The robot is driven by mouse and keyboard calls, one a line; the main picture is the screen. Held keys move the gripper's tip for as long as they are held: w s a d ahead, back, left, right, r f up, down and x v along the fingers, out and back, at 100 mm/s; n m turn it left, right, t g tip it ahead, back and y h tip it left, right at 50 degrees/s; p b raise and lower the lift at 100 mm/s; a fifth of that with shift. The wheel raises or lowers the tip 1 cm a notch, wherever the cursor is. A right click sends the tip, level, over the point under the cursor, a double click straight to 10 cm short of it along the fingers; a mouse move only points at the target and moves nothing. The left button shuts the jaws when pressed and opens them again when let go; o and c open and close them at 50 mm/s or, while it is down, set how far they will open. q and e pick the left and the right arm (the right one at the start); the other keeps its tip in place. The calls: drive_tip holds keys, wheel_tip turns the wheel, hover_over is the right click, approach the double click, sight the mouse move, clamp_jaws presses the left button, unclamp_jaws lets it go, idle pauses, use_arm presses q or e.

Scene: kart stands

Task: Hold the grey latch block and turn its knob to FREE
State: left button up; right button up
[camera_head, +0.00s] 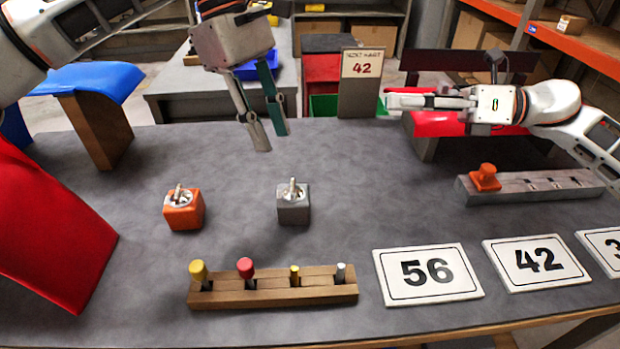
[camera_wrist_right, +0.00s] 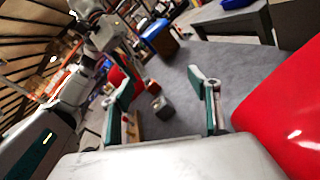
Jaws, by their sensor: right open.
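The grey latch block (camera_head: 293,208) stands on the dark grey table top in the head view, with a pale knob (camera_head: 292,188) on top. The markings round the knob are too small to read. My left gripper (camera_head: 271,140) hangs above and behind the block, empty, its fingers pointing down and apart. My right gripper (camera_head: 408,102) is at the right back, well away from the block, level and pointing left. In the right wrist view my right gripper (camera_wrist_right: 165,105) shows open and empty, with a small grey block (camera_wrist_right: 163,106) on the table beyond its fingers.
An orange block (camera_head: 183,215) with a similar knob stands left of the grey one. A wooden peg rack (camera_head: 270,296) and number cards (camera_head: 428,273) lie in front. A grey rail (camera_head: 530,187) with an orange slider is right. A red panel (camera_head: 45,230) rises at left.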

sight(307, 194)
drive_tip(key=s+a+f+n+h, duration=0.1)
drive_tip(key=a+n+h, duration=0.1)
drive_tip(key=a+n, duration=0.55)
drive_tip(key=s+a+f+g, duration=0.1)
drive_tip(key=s+a+f, duration=0.1)
drive_tip(key=a+f, duration=0.1)
drive_tip(key=s+a+f+g, duration=0.1)
drive_tip(key=s+a+f, duration=0.1)
drive_tip(key=a+f, duration=0.1)
drive_tip(key=s+a+f+g+h, duration=0.1)
drive_tip(key=s+a+f, duration=0.1)
drive_tip(key=a+f, duration=0.1)
drive_tip(key=shift+s+a+f+n, duration=0.15)
drive_tip(key=shift+a+f+n, duration=0.05)
drive_tip(key=shift+f+n, duration=0.2)
drive_tip(key=shift+x, duration=3.8)
drive_tip(key=shift+s, duration=0.1)
